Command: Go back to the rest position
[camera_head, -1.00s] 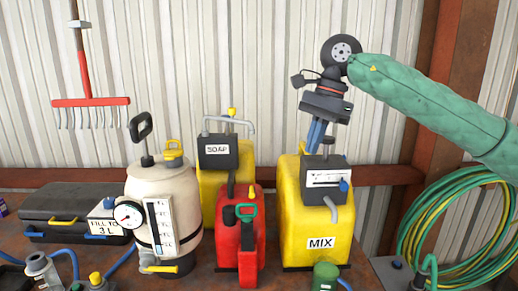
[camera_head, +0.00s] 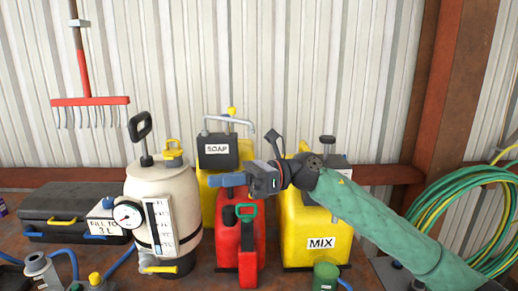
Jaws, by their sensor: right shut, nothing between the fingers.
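My right arm comes in from the lower right in a green sleeve. Its gripper (camera_head: 230,180) points left, with blue fingers closed and empty, in front of the yellow SOAP container (camera_head: 208,185) and above the red can (camera_head: 226,240). The gripper's wrist covers part of the yellow MIX container (camera_head: 318,225) and its top. I cannot tell from this view whether the fingers touch anything. My left gripper is not in view.
A cream pressure sprayer (camera_head: 165,200) with a gauge stands left of the red can. A black case (camera_head: 60,210) lies further left. A coiled green hose (camera_head: 475,215) hangs at the right by a rusty post (camera_head: 440,100). The corrugated wall is behind.

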